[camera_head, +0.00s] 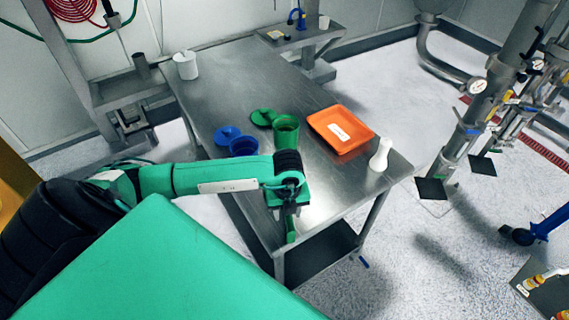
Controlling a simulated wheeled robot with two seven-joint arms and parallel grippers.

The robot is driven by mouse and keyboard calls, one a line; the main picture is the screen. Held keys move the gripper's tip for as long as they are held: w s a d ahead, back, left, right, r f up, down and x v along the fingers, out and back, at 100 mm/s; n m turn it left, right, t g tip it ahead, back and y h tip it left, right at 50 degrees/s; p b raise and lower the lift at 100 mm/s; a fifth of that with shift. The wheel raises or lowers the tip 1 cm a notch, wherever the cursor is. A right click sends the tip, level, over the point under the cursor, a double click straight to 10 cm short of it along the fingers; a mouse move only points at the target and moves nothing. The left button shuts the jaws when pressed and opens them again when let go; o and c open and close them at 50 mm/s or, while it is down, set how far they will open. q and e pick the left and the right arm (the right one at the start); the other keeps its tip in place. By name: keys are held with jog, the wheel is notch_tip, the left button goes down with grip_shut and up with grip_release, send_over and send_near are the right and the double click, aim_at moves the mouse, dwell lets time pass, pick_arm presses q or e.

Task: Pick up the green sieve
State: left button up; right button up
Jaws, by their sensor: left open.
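The green sieve (287,131) looks like an upright green cylinder on the steel table (215,95), near its middle. A flat green round piece (263,117) lies just behind it to the left. My left gripper (291,230) points down near the table's front edge, nearer to me than the sieve and apart from it. It is open and holds nothing that I can see. My left arm's wrist shows just in front of the sieve in the picture and hides a little of its lower part. My right gripper is not in view.
A blue container (243,147) and a flat blue round piece (227,135) are left of the sieve. An orange tray (341,130) with a white label lies to its right. A white bottle (380,155) stands at the right corner, a white cup (186,65) at the far left.

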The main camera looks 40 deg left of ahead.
pick_arm(q)
jog(key=shift+f, duration=0.9)
jog(key=shift+c, duration=0.3)
grip_shut()
jog(key=shift+r, duration=0.1)
